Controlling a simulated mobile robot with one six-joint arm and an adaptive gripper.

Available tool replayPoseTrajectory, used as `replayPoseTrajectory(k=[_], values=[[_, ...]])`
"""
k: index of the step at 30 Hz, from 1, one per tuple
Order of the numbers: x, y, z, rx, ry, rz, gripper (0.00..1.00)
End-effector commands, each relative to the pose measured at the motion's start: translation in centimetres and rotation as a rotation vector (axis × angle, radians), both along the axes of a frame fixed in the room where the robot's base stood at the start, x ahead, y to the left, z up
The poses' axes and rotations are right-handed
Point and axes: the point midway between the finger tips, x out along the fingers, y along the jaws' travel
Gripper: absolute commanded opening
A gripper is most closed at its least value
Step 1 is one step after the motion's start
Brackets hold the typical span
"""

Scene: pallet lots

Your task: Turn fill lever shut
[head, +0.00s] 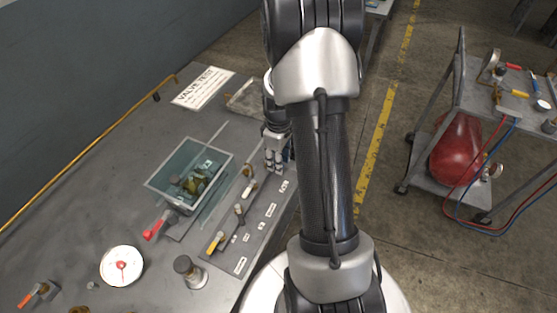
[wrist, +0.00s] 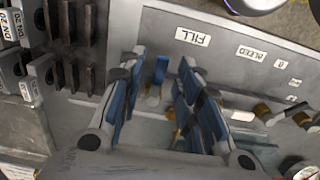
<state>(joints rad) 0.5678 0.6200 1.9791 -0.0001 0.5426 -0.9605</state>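The fill lever (wrist: 161,69) shows in the wrist view as a blue handle on a pale metal stem, just below the FILL label (wrist: 193,37) on the grey valve panel. My gripper (wrist: 157,84) is open, with one blue-padded finger on each side of the lever and visible gaps between. It does not grip the lever. In the head view my gripper (head: 275,158) is over the far end of the valve panel (head: 225,226), close to its right edge. The fill lever is hidden there behind the gripper.
Other valve levers (head: 216,241) line the panel nearer me. A glass tank (head: 160,179) with fittings, a red-handled lever (head: 153,229) and a round gauge (head: 122,266) stand to the left. A cart (head: 470,100) with a red cylinder (head: 457,148) stands right, across open floor.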

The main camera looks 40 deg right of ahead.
Motion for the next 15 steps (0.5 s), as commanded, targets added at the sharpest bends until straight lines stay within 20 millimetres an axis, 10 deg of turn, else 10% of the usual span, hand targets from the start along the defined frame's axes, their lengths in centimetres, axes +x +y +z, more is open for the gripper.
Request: replayPoseTrajectory(k=[15], values=[[0.0, 0.0, 0.05, 0.0, 0.0, 0.0, 0.07]])
